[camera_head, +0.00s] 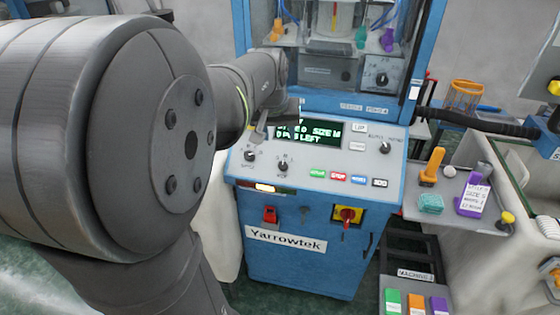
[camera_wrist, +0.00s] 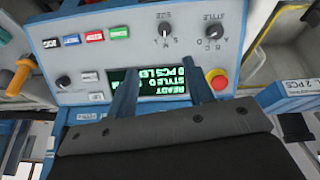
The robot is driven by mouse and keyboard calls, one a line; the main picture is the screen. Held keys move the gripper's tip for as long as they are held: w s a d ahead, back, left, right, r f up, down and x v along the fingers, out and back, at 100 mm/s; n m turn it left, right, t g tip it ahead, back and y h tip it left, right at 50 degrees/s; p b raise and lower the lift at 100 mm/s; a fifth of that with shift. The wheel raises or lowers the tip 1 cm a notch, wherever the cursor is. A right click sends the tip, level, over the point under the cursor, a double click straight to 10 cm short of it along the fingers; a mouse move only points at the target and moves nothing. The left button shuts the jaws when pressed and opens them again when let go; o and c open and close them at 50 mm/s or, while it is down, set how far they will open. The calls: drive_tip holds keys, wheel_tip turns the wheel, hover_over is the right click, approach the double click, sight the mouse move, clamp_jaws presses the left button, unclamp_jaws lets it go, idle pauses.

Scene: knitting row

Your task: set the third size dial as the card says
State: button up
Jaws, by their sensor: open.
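The blue and grey machine's sloping panel (camera_head: 330,172) bears two black dials at its left, the style dial (camera_head: 249,156) and the size dial (camera_head: 282,166). The wrist view shows the panel upside down, with the size dial (camera_wrist: 166,30) beside the style dial (camera_wrist: 212,31). The lit display (camera_head: 312,133) seems to read size M.
A red stop button (camera_wrist: 217,79) is close to one finger. Coloured buttons (camera_head: 338,177) and the auto dial (camera_head: 385,148) are on the same panel. An orange-handled tool (camera_head: 433,160) and a teal block (camera_head: 430,203) are on the right shelf. My arm covers the left.

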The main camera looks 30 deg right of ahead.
approach(282, 165)
drive_tip(key=shift+n, duration=0.4)
drive_tip(key=x, duration=0.8)
drive_tip(key=shift+d+f, duration=0.15)
drive_tip(key=shift+d, duration=0.05)
drive_tip(key=shift+c, duration=0.2)
drive_tip(key=c, duration=1)
